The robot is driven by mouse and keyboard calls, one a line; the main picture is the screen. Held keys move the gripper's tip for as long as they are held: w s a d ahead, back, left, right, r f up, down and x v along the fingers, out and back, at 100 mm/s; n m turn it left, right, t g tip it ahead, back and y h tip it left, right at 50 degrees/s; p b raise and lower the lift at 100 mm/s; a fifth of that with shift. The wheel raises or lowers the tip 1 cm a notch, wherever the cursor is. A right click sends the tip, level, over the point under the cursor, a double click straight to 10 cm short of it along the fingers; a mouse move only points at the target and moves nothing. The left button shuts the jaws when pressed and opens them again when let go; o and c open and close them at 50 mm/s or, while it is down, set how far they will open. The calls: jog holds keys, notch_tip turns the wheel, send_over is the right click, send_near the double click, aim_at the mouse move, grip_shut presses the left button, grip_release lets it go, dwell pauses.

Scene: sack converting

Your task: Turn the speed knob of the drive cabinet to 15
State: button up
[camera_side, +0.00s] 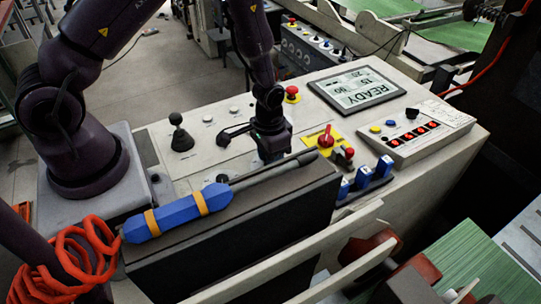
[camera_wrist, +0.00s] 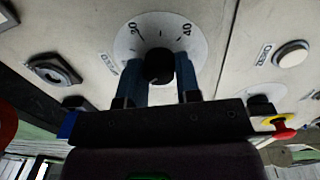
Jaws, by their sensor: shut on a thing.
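In the wrist view, a round black knob (camera_wrist: 159,66) stands on a white dial plate (camera_wrist: 132,38) marked 20 and 40. Other marks on the plate are hidden or unclear. My gripper (camera_wrist: 160,78) has one blue finger on each side of the knob and is shut on it. I cannot make out a pointer on the knob, so its setting cannot be told. In the side view, my gripper (camera_side: 272,150) is down at the pale top of the drive cabinet (camera_side: 225,160); the knob is hidden there.
A black lever (camera_side: 179,134) stands left of my gripper. A red button (camera_side: 292,94), a red switch on yellow (camera_side: 326,137) and blue rockers (camera_side: 365,178) lie to the right. A READY display (camera_side: 356,88) is behind. A blue-handled tool (camera_side: 178,212) lies in front.

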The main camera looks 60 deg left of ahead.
jog(key=shift+s, duration=0.1)
jog(key=o, duration=0.9)
jog(key=shift+o, duration=0.2)
notch_tip(320, 180, up, 13)
jog(key=shift+a, duration=0.25)
jog(key=s+r+t, duration=0.2)
jog(key=s+r, duration=0.5)
jog(key=r, duration=0.3)
jog(key=s+r+t, duration=0.3)
jog(key=s+r, duration=0.3)
jog(key=r, duration=0.5)
jog(key=shift+s+d+r+t, duration=0.25)
jog(key=shift+s+d+t, duration=0.05)
jog(key=shift+s, duration=0.1)
